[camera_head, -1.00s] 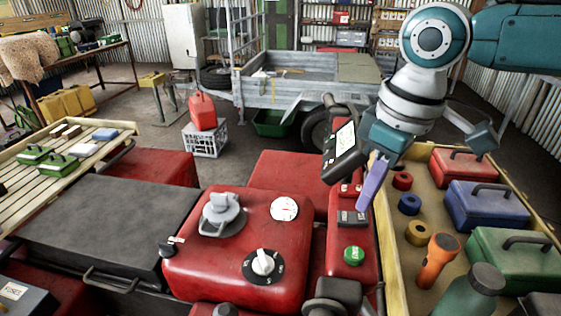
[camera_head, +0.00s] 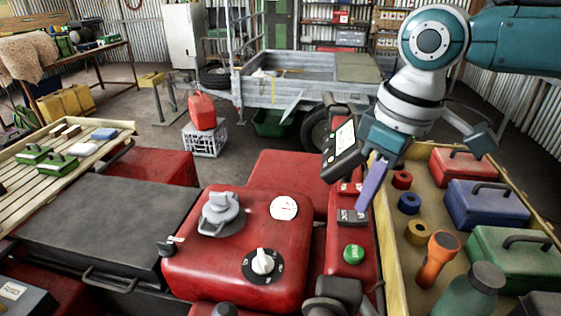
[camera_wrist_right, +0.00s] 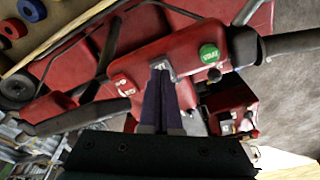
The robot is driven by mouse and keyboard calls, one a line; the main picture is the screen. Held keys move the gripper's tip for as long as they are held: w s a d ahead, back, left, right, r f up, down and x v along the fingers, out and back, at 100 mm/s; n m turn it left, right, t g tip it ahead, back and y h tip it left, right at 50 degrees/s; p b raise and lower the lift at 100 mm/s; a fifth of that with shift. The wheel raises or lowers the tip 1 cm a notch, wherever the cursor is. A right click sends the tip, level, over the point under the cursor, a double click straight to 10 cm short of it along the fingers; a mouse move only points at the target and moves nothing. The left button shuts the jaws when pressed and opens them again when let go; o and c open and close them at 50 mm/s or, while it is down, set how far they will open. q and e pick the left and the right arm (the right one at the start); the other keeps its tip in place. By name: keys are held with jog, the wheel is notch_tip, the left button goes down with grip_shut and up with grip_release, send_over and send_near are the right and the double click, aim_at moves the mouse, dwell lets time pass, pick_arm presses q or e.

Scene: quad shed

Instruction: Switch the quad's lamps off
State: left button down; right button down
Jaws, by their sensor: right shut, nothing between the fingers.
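The quad's red control panel (camera_head: 346,235) runs up the right of the red tank (camera_head: 240,245). On it sit a dark rocker switch (camera_head: 349,216), a green start button (camera_head: 354,254) and a red switch (camera_head: 349,188). My right gripper (camera_head: 361,208) is shut and empty, its purple fingers pointing down at the rocker's right edge. In the wrist view the fingertips (camera_wrist_right: 160,68) cover most of the rocker; I cannot tell whether they touch it or which way it is tipped. The green button (camera_wrist_right: 209,54) is right of them. The lamps are not visible. My left gripper is not in view.
A wooden tray (camera_head: 390,255) with tape rolls, an orange torch (camera_head: 436,258) and toolboxes lies right of the panel. A dark handlebar grip (camera_head: 335,296) is in front. The tank has a grey cap (camera_head: 221,213) and a white-pointer knob (camera_head: 262,262).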

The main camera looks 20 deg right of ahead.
jog(key=shift+f+b, duration=0.35)
jog(key=shift+f, duration=0.3)
dwell(0.4)
notch_tip(320, 180, up, 7)
jog(key=p, duration=0.8)
jog(key=shift+r, duration=0.1)
